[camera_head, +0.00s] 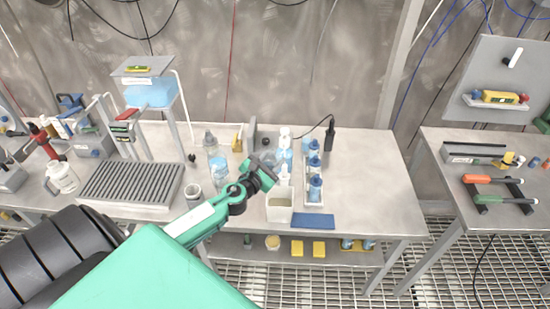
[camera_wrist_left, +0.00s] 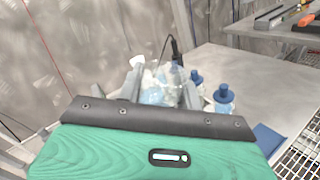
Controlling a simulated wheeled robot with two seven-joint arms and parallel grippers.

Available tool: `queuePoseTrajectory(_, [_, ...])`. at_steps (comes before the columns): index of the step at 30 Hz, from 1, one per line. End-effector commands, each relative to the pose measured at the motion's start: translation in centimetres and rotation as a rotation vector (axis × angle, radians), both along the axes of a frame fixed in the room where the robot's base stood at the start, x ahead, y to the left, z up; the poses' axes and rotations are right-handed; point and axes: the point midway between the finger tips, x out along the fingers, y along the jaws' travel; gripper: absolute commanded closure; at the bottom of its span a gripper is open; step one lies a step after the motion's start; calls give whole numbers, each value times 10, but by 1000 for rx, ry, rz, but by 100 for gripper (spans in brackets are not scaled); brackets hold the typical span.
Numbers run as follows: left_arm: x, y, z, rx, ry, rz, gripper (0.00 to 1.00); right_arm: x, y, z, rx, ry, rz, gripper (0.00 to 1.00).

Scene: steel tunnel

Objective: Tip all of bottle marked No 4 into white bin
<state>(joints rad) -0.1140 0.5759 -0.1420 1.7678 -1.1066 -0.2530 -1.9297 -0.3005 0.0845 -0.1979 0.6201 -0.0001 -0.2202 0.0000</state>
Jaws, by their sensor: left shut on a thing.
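My left gripper (camera_head: 266,174) reaches in from the left above the bench, just behind and left of the white bin (camera_head: 280,208). It is shut on a clear bottle, which shows between the fingers in the left wrist view (camera_wrist_left: 172,88). Any No 4 mark on the bottle cannot be read, and its lower part is hidden behind the gripper body. The white bin is an open-topped box near the bench's front edge. It is not visible in the left wrist view. My right gripper is not in view.
Blue-capped bottles (camera_head: 315,188) stand in a white rack right of the bin. A blue pad (camera_head: 313,220) lies in front. A clear bottle (camera_head: 217,168) and a grey grating (camera_head: 130,184) are left. The bench (camera_head: 370,185) is clear at right.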

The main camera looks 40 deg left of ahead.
Motion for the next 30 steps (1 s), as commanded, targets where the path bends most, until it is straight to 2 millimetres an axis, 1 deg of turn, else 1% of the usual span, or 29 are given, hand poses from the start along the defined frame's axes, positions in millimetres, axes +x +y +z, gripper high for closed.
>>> queuePoseTrajectory(6, [0,0,2,3,-1,0,92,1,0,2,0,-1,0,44])
queuePoseTrajectory(9, [0,0,2,106,2,-1,92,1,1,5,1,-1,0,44])
queuePoseTrajectory(13, [-1,0,0,191,4,-1,92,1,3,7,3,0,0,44])
queuePoseTrajectory(22, [-1,0,-1,215,5,-1,92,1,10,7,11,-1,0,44])
queuePoseTrajectory(27, [0,0,-6,357,10,0,92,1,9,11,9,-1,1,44])
queuePoseTrajectory(30, [0,0,-8,404,10,-2,92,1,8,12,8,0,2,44])
